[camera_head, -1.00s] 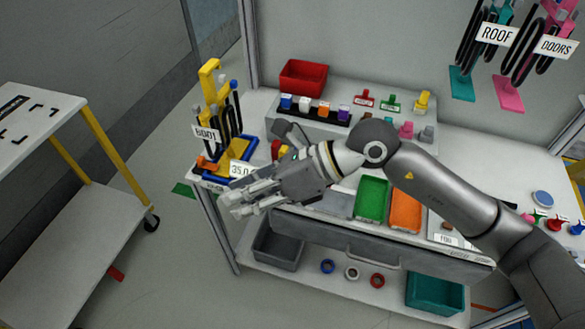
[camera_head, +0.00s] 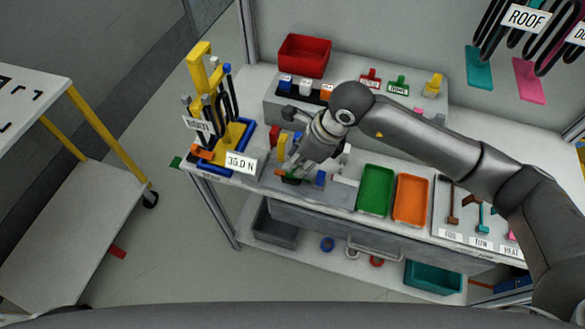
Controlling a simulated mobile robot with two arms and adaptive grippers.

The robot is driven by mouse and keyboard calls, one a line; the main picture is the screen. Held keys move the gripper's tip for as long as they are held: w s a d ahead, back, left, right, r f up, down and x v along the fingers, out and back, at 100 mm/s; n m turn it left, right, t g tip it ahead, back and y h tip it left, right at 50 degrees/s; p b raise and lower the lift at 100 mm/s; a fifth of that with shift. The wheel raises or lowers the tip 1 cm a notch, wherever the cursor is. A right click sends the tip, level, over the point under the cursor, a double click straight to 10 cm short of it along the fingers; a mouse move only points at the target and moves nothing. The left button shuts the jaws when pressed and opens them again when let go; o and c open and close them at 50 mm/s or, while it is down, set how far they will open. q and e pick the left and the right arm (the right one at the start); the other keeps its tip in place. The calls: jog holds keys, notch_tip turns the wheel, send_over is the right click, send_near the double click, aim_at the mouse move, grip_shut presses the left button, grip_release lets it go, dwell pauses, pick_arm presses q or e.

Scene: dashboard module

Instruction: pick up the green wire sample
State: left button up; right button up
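A small green piece (camera_head: 292,174), which looks like the green wire sample, lies on the grey fixture (camera_head: 328,193) on the workbench. My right gripper (camera_head: 297,166) reaches down from the right with its fingertips right at the green piece. The fingers partly cover it, and I cannot tell whether they touch it or how far apart they are. A blue piece (camera_head: 320,177) shows just right of the fingers, and red and yellow pieces (camera_head: 282,143) stand behind them. My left gripper is not in view.
A blue-edged tray (camera_head: 247,134) with tall tools stands to the left, with a "35.0 N" label (camera_head: 240,162) in front. Green (camera_head: 375,190) and orange (camera_head: 410,199) trays sit to the right. A raised shelf with a red bin (camera_head: 305,55) is behind.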

aim_at(293, 172)
jog(key=x, duration=0.3)
jog(key=shift+s+a+p, duration=0.1)
jog(key=shift+a+p, duration=0.1)
jog(key=shift+p, duration=0.2)
jog(key=shift+f, duration=0.2)
grip_shut()
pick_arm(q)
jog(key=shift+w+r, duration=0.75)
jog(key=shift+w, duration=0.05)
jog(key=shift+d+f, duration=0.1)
pick_arm(e)
jog(key=shift+r, duration=0.15)
